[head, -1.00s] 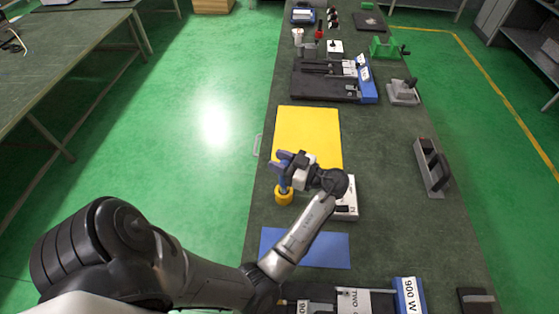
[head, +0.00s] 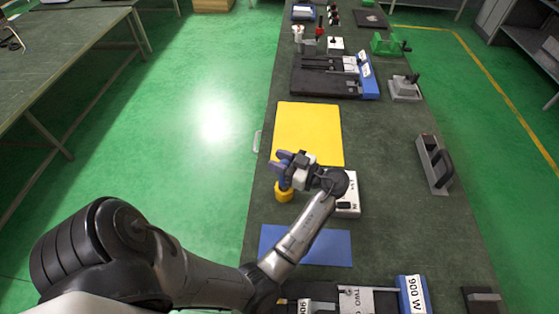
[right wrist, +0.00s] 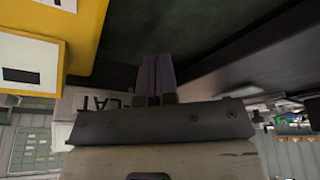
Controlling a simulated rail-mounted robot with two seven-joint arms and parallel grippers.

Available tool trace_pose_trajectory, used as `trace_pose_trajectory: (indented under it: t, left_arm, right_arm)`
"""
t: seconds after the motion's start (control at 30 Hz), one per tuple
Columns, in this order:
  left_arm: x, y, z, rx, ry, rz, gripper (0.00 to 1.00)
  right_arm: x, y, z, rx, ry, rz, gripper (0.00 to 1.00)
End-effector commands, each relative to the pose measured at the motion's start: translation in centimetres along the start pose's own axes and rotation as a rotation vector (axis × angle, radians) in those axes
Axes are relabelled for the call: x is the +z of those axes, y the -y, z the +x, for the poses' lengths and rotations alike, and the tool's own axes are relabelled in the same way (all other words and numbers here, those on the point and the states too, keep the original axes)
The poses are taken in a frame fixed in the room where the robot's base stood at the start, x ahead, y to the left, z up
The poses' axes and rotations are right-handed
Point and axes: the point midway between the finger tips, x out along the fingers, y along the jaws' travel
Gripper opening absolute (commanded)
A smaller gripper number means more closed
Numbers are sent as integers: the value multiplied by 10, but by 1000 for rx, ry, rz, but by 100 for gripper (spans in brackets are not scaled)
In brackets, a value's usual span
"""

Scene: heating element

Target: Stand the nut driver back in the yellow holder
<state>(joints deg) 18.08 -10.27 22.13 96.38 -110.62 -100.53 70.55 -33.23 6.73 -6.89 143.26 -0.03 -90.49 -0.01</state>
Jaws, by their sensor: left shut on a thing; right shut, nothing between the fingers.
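The yellow holder (head: 284,193) is a small round cup on the dark bench, below the front left corner of the yellow mat. My left gripper (head: 283,168) is directly over it in the head view, its bluish-purple fingers shut on the nut driver. The nut driver is almost wholly hidden by the fingers and the holder. I cannot tell whether its lower end is inside the holder or just above it. My right gripper (right wrist: 155,78) shows in the right wrist view with its purple fingers together and nothing between them. It is outside the head view.
The yellow mat (head: 308,130) lies behind the holder and a blue mat (head: 322,248) in front. A white box (head: 348,195) stands right of the holder, partly under my left wrist. A black-handled grey tool (head: 434,163) lies farther right. The bench's left edge is close to the holder.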

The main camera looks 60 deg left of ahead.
Motion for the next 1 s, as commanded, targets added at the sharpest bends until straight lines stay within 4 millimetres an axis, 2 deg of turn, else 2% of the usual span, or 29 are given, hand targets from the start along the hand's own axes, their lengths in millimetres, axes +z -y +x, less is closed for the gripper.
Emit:
trace_pose_trajectory:
  t: [0.67,0.7,1.0]
  left_arm:
    - [16,0,0,0,-1,-2,0]
    - [15,0,0,0,-1,-2,37]
    - [15,0,0,0,0,-1,65]
  right_arm:
    - [0,0,7,1,-32,-4,0]
    - [-1,0,6,1,-34,-4,0]
    - [-1,0,6,1,-32,-3,0]
